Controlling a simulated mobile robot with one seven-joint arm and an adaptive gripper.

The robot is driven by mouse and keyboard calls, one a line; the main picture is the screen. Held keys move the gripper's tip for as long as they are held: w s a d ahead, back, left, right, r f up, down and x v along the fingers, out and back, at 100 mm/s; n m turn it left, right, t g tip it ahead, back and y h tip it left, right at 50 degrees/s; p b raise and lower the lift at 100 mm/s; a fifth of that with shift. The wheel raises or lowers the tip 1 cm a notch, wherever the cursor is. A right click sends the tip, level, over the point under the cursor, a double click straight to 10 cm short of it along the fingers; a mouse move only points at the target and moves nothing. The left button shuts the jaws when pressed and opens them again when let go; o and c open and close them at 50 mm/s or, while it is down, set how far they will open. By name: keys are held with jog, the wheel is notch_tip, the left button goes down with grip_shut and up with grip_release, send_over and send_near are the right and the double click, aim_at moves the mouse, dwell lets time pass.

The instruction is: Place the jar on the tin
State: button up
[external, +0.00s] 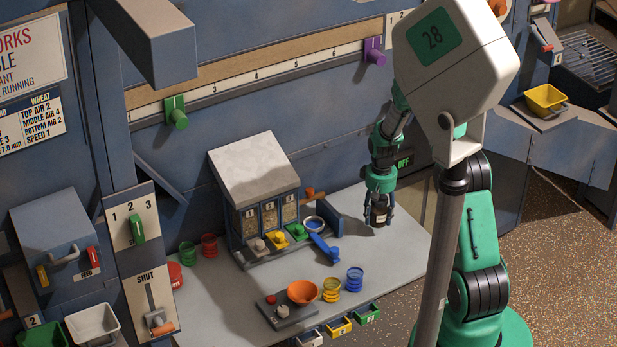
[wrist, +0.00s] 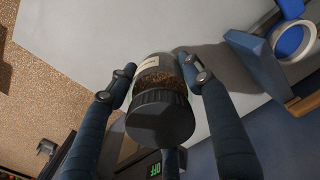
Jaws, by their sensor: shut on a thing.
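The jar (wrist: 160,95) is a clear round jar with a black ribbed lid, a pale label and brown grainy contents. My gripper (wrist: 165,78) is closed around its sides, one finger on each side, with the lid towards the wrist camera. In the external view my gripper (external: 378,205) points down over the right part of the grey table, the dark jar (external: 378,216) between its fingers. I cannot tell whether the jar touches the table. A small red round container (external: 175,275) at the table's left end may be the tin; it is partly hidden behind the post.
A bin rack (external: 265,180) stands at the table's back, with a white ring and blue scoop (external: 323,246) at its right. Green (external: 188,253), red (external: 209,245), yellow (external: 331,290) and blue (external: 354,279) cups and an orange bowl (external: 302,292) occupy the table. Its middle is clear.

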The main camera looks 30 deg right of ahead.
notch_tip(320, 180, up, 25)
jog(key=w+a+n, duration=0.1)
jog(key=w+a, duration=0.2)
jog(key=a, duration=1.3)
jog(key=w+a+n, duration=0.1)
jog(key=w+a, duration=0.3)
jog(key=a, duration=1.1)
jog(key=s+a, duration=0.4)
jog(key=a, duration=1.1)
jog(key=s+a, duration=0.3)
jog(key=a, duration=1.2)
notch_tip(320, 180, down, 18)
jog(key=shift+s+a+r+n, duration=0.15)
jog(key=shift+s+a+n, duration=0.05)
jog(key=shift+a+n, duration=0.2)
